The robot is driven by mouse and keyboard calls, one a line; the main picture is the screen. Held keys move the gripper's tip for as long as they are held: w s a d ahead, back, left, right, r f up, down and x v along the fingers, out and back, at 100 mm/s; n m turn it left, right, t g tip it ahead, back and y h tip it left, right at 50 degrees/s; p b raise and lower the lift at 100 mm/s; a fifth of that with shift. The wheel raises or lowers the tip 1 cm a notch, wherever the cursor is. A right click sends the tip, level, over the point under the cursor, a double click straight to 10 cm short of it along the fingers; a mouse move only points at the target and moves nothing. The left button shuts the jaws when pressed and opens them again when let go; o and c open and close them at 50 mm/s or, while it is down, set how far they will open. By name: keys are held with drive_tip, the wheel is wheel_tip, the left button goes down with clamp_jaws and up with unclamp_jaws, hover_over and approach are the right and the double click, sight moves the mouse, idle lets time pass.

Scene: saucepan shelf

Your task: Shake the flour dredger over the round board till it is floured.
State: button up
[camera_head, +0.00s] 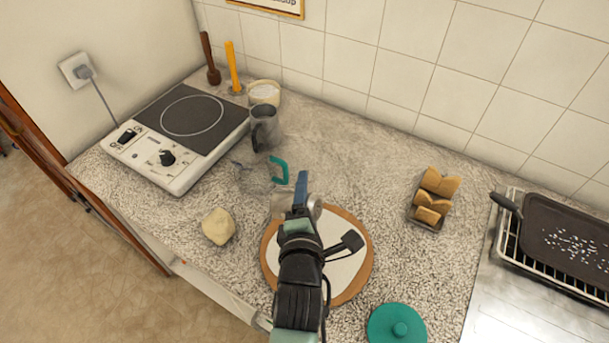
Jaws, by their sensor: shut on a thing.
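The round wooden board (364,268) lies on the counter, with a white layer covering most of its face inside a bare brown rim. My gripper (301,190) is over the board's far left edge. It is shut on a grey metallic thing, which I take for the flour dredger (283,205). Only parts of it show on either side of the gripper, so its tilt and holes cannot be told. My arm hides part of the board. I cannot make out any falling flour.
A dough lump (218,226) lies left of the board, a teal handle (279,169) behind it. A teal lid (396,325) is at front right. Further off are a hotplate (150,160), a grey mug (266,122), a toast rack (428,211) and a dark tray (570,240).

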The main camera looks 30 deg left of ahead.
drive_tip(key=r+n+h+p, duration=0.1)
drive_tip(key=n+h+p, duration=0.1)
drive_tip(key=p, duration=0.1)
drive_tip(key=d+r+n+h+p, duration=0.1)
drive_tip(key=r+n+h+p, duration=0.1)
drive_tip(key=p, duration=0.1)
drive_tip(key=d+r+n+h+p, duration=0.1)
drive_tip(key=r+p, duration=0.1)
drive_tip(key=p, duration=0.2)
drive_tip(key=shift+d+r+n+h, duration=0.15)
drive_tip(key=shift+d+n+h, duration=0.1)
drive_tip(key=shift+n+h, duration=0.15)
drive_tip(key=r+n+p, duration=0.1)
drive_tip(key=p, duration=0.1)
drive_tip(key=d+r+h+p, duration=0.1)
drive_tip(key=r+p, duration=0.1)
drive_tip(key=d+r+n+p, duration=0.1)
drive_tip(key=r+p, duration=0.1)
drive_tip(key=shift+s+r+n+h, duration=0.1)
drive_tip(key=shift+s+n+h, duration=0.1)
drive_tip(key=shift+n+h, duration=0.15)
